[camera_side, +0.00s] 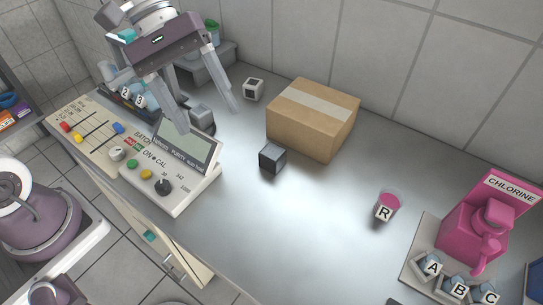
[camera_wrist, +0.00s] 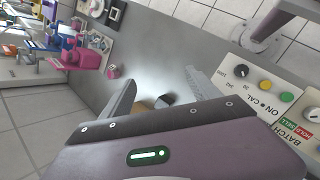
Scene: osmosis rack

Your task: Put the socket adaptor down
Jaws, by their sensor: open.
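A small white cube with dark marks on its face (camera_side: 253,89) stands at the back of the bench, left of the cardboard box, and looks like the socket adaptor, though I cannot be sure. A dark grey cube (camera_side: 272,158) sits on the bench in front of the box. My gripper (camera_side: 211,120) is open and empty, above the bench behind the console, with its fingers pointing down. It also shows in the wrist view (camera_wrist: 160,86), fingers apart. A dark block (camera_wrist: 167,99) shows partly between the fingers there. Neither cube touches the fingers.
A cardboard box (camera_side: 313,116) stands at the back middle. The control console (camera_side: 170,165) lies along the front left. A pink cup marked R (camera_side: 386,207) and a pink chlorine dispenser (camera_side: 480,230) with lettered containers stand at the right.

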